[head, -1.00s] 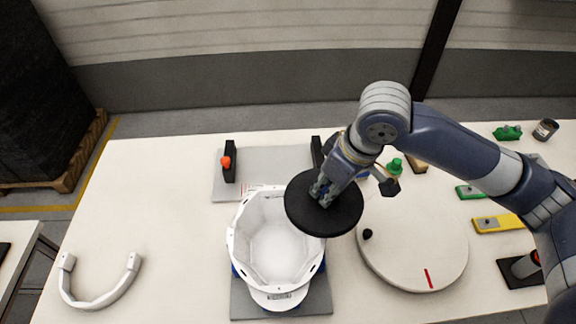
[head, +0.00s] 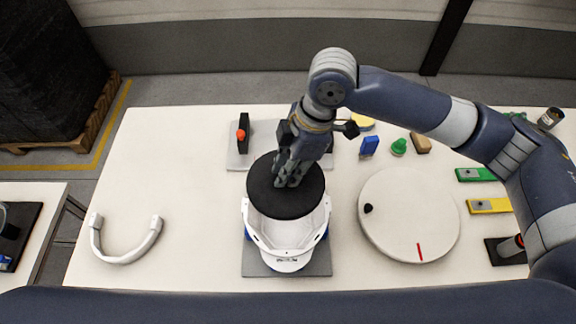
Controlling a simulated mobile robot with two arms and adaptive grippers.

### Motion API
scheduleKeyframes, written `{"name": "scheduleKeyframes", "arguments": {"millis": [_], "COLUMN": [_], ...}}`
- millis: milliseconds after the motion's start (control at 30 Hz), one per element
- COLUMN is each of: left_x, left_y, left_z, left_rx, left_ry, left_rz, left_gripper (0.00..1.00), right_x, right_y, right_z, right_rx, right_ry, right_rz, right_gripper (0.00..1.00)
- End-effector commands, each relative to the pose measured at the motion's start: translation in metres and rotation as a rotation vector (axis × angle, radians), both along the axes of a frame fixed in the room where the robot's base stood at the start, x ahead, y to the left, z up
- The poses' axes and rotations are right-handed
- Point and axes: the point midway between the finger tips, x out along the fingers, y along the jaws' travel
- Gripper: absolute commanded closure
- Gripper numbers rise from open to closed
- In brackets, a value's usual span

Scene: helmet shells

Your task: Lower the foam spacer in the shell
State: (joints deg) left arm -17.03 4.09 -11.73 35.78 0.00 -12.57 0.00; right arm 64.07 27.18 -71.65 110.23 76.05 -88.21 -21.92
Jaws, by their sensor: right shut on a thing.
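The foam spacer (head: 272,207) is a flat black disc. My right gripper (head: 290,182) is shut on it from above. The disc is over the back part of the white helmet shell (head: 284,233) and hides that part of its opening. The shell's front rim and brim show below the disc. Whether the disc touches the shell cannot be told. The shell sits on a grey plate (head: 262,262). My left gripper is not in view.
A round white turntable (head: 420,215) with a red mark lies to the right. A white curved band (head: 124,252) lies at the left. A grey fixture with an orange knob (head: 240,135) stands behind. Coloured blocks and tools are at the right. The table between band and shell is clear.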

Motion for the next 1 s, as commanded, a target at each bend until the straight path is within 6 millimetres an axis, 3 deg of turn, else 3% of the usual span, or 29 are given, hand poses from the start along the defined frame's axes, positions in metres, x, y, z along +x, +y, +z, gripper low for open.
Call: {"name": "scheduleKeyframes", "arguments": {"millis": [433,667,800,1000], "left_x": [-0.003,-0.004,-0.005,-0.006], "left_y": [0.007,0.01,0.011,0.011], "left_z": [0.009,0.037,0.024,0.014], "left_rx": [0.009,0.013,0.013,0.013], "left_ry": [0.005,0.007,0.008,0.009], "left_rz": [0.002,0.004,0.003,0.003], "left_gripper": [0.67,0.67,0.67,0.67], "right_x": [0.001,0.001,0.0,0.001], "right_y": [-0.001,-0.002,-0.004,-0.005], "right_z": [0.003,0.025,-0.01,-0.04], "right_rx": [0.004,0.005,0.002,0.004], "right_ry": [0.0,0.001,0.005,0.003], "right_rz": [-0.004,-0.005,-0.005,-0.005], "right_gripper": [1.0,1.0,1.0,1.0]}}
